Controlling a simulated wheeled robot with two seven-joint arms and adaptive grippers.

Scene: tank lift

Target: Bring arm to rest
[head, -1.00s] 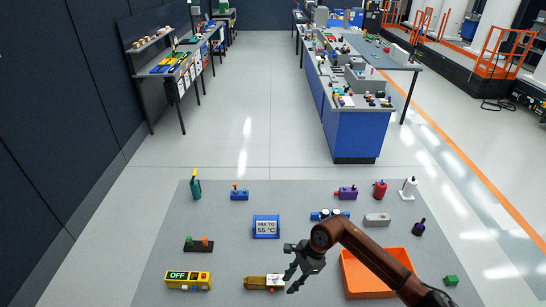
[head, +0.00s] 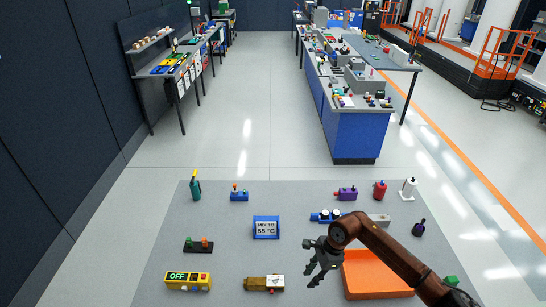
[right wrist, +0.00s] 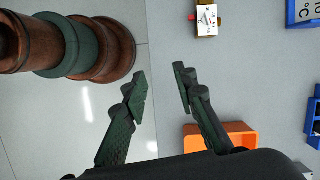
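My right arm comes in from the lower right in the head view. My right gripper (head: 312,276) is over the grey table, between the brass block with a white tag (head: 264,283) and the orange tray (head: 376,272). In the right wrist view the gripper (right wrist: 160,85) has its two fingers apart with nothing between them. The tagged block (right wrist: 206,18) lies beyond the fingertips there, apart from them. My left gripper is not in view.
A yellow box reading OFF (head: 187,281) stands front left. A blue-framed sign reading 55 °C (head: 266,227) stands mid-table. A blue holder (head: 327,216), grey block (head: 379,219) and dark purple bottle (head: 419,228) are near the arm. The mat's middle left is mostly clear.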

